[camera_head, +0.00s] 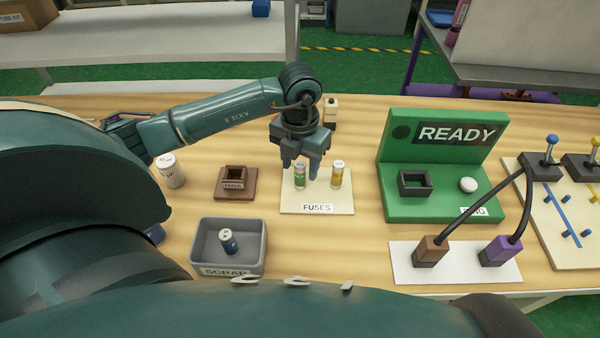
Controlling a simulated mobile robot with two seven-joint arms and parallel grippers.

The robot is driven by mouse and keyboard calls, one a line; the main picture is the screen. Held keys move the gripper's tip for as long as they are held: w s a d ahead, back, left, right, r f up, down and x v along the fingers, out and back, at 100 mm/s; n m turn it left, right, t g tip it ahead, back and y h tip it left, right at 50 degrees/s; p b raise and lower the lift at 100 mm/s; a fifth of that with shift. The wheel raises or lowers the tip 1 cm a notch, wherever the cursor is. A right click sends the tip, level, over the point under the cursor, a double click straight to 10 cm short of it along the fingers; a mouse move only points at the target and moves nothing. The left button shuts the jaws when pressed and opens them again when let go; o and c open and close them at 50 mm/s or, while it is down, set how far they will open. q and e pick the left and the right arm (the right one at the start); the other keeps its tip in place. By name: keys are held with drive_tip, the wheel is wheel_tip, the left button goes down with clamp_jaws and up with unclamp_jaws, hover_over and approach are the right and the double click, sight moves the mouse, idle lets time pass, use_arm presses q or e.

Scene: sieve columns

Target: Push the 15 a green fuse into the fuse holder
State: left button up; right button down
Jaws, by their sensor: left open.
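A green-banded fuse (300,176) stands upright on the white mat labelled FUSES (303,204). A yellow-banded fuse (337,177) stands just right of it on the same mat. The brown fuse holder (236,181), a small square socket marked FUSE, sits left of the mat and looks empty. My left gripper (302,166) points down over the mat, open, with its fingers close to the top of the green fuse. I cannot tell whether they touch it. My right gripper does not show.
A green READY panel (446,152) with a dark socket stands right, near cabled brown (430,252) and purple (499,251) plugs. Bare wood lies around the holder.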

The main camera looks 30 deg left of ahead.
use_arm(q)
drive_tip(key=shift+f, duration=0.6)
clamp_jaws()
